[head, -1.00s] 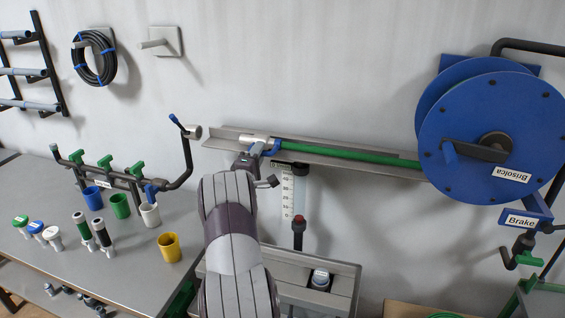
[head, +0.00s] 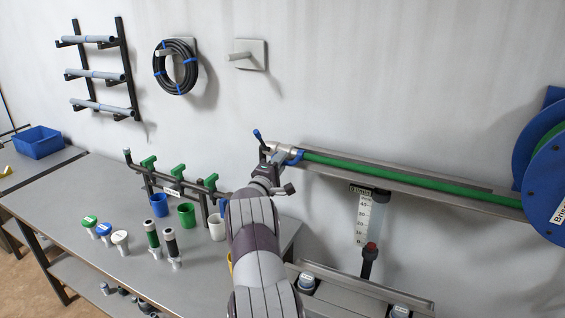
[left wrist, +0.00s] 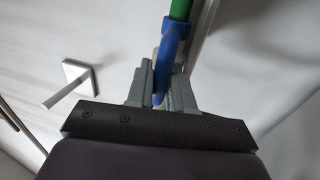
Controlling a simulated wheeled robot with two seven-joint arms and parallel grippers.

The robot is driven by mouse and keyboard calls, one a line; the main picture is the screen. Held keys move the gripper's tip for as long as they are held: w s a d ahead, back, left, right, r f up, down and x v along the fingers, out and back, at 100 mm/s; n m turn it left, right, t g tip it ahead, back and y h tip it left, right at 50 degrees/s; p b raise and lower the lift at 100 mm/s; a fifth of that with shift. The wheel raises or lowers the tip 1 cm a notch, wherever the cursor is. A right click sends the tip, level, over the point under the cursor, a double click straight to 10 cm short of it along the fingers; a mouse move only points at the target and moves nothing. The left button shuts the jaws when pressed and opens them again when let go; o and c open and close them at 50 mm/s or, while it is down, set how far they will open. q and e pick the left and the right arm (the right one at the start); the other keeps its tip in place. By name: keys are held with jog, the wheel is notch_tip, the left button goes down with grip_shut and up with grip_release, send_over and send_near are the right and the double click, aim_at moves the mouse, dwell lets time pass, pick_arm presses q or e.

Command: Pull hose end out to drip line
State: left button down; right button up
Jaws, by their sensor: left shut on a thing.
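The green hose (head: 400,178) runs from the blue reel (head: 545,165) at the right edge along a grey wall tray (head: 450,193). Its end has a blue part (head: 294,158), close to a pale fitting (head: 281,147) at the tray's left end. My left gripper (head: 282,162) is shut on the blue part, which also shows between the fingers in the left wrist view (left wrist: 168,58). Whether fitting and pipe touch, I cannot tell. My right gripper is out of view.
Blue, green and white cups (head: 186,215) and several capped fittings (head: 120,241) stand on the grey bench (head: 80,215). A flow gauge (head: 364,215) hangs below the tray. A black coil (head: 175,67) and a pipe rack (head: 97,75) are on the wall.

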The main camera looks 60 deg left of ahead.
pick_arm(q)
jog(key=shift+s+r, duration=0.1)
jog(key=shift+r, duration=0.1)
jog(key=c, duration=1.1)
grip_release()
jog(key=shift+a, duration=0.1)
jog(key=shift+c, duration=0.2)
jog(key=shift+a+f, duration=0.15)
jog(key=shift+f, duration=0.05)
jog(key=b+v, duration=0.3)
jog(key=v, duration=0.9)
jog(key=shift+s+d, duration=0.25)
jog(key=shift+s, duration=0.05)
